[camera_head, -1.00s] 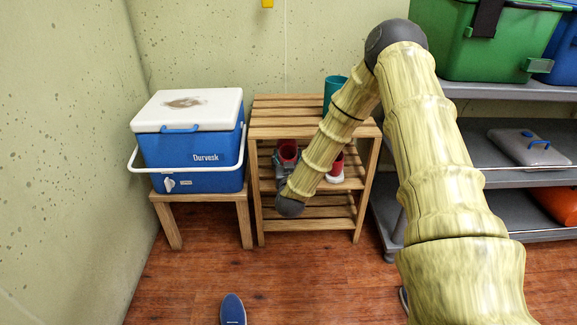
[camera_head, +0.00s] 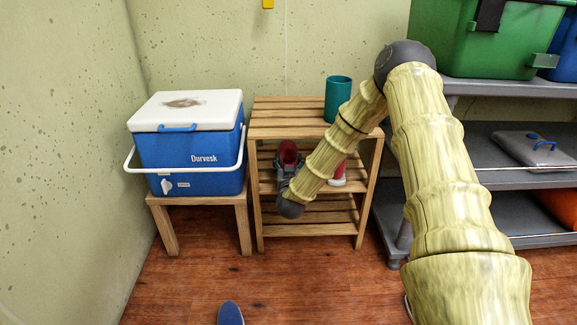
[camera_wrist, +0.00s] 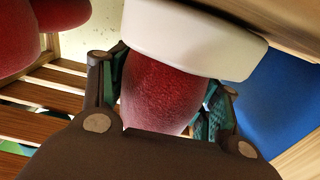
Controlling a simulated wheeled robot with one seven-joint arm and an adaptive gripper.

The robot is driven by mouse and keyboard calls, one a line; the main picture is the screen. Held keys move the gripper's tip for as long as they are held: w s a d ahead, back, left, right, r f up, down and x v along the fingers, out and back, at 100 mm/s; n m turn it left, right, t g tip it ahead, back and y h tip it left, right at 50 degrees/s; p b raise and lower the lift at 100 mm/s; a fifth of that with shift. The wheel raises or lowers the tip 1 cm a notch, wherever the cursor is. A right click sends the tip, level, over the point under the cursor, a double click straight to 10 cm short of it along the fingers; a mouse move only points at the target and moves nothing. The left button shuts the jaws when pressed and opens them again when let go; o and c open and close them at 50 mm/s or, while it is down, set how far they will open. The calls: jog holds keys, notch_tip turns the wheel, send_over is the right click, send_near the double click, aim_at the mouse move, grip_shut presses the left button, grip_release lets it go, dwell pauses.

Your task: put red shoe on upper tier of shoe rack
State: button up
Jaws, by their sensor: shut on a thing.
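The wooden slatted shoe rack (camera_head: 285,118) stands against the back wall, with a top surface and lower tiers. My gripper (camera_head: 285,172) is at the rack's front left, just below the top board, partly hidden by my wrist. It is shut on a red shoe (camera_head: 289,152), which also shows between both fingers in the wrist view (camera_wrist: 160,95), its white sole (camera_wrist: 190,40) towards the picture's top, close to a wooden board. Whether they touch I cannot tell. A second red shoe (camera_head: 339,174) with a white sole is on a tier at the right, partly behind my arm.
A teal cup (camera_head: 338,98) stands on the rack's top. A blue cooler (camera_head: 195,160) sits on a small wooden table left of the rack. A grey shelf (camera_head: 500,178) with bins is at the right. A blue shoe (camera_head: 230,314) lies on the floor, clear in front.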

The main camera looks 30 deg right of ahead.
jog(key=o, duration=1.3)
jog(key=shift+f, duration=0.1)
